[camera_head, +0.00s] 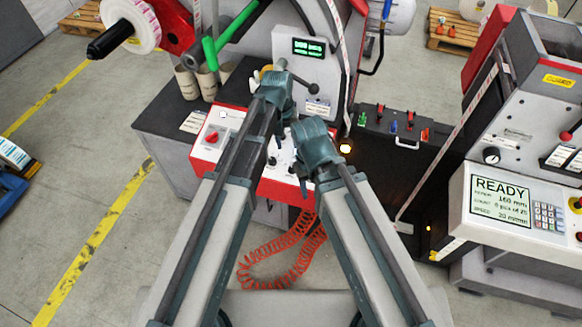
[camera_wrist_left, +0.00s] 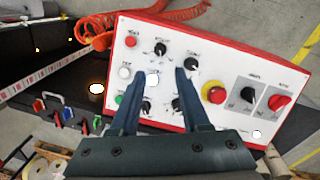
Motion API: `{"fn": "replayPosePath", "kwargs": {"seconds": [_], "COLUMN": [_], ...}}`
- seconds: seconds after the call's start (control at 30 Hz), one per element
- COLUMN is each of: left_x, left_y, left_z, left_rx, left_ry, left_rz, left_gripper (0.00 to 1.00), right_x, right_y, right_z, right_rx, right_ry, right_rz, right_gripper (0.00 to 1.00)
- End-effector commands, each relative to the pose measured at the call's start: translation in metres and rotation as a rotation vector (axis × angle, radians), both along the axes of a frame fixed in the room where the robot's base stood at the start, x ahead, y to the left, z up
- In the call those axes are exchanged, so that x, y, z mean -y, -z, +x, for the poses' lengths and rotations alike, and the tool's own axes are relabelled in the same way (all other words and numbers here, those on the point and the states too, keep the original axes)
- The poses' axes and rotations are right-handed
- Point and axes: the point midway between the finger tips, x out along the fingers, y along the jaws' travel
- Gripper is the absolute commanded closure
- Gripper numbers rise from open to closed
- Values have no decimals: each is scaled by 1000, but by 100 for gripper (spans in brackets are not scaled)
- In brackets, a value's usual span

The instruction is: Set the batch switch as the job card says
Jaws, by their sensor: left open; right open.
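The red-edged white control panel (camera_head: 240,155) is on the machine's front; it fills the left wrist view (camera_wrist_left: 225,55). There it shows several black knobs (camera_wrist_left: 160,47), a red-and-yellow stop button (camera_wrist_left: 213,92), a black rotary switch (camera_wrist_left: 247,95) and a red rotary switch (camera_wrist_left: 279,102). Labels are too small to read, so I cannot tell which is the batch switch. My left gripper (camera_wrist_left: 158,76) is open and empty above the panel's knobs; in the head view its wrist (camera_head: 276,88) hides the fingertips. My right gripper (camera_head: 312,148) is open at the panel's right edge, fingers mostly hidden.
A white card (camera_head: 194,122) lies on the dark bench; its text is unreadable. A small display (camera_head: 308,47) and ball-ended lever (camera_head: 312,88) are behind the grippers. A dark case with coloured clips (camera_head: 400,135) is to the right. A red coiled hose (camera_head: 262,275) hangs below.

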Motion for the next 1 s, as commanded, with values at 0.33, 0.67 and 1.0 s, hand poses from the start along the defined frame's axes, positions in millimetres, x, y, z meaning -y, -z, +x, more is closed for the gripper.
{"fn": "replayPosePath", "kwargs": {"seconds": [0.33, 0.67, 1.0], "left_x": [4, 8, 12], "left_y": [46, 93, 128], "left_z": [0, 0, 0], "left_rx": [0, 0, 0], "left_ry": [2, 2, 2], "left_rz": [0, 1, 1], "left_gripper": [54, 54, 54], "right_x": [0, 0, 0], "right_y": [46, 92, 128], "right_z": [0, 0, 0], "right_rx": [0, 0, 0], "right_ry": [2, 2, 2], "right_rz": [0, 0, 0], "right_gripper": [50, 50, 50]}}
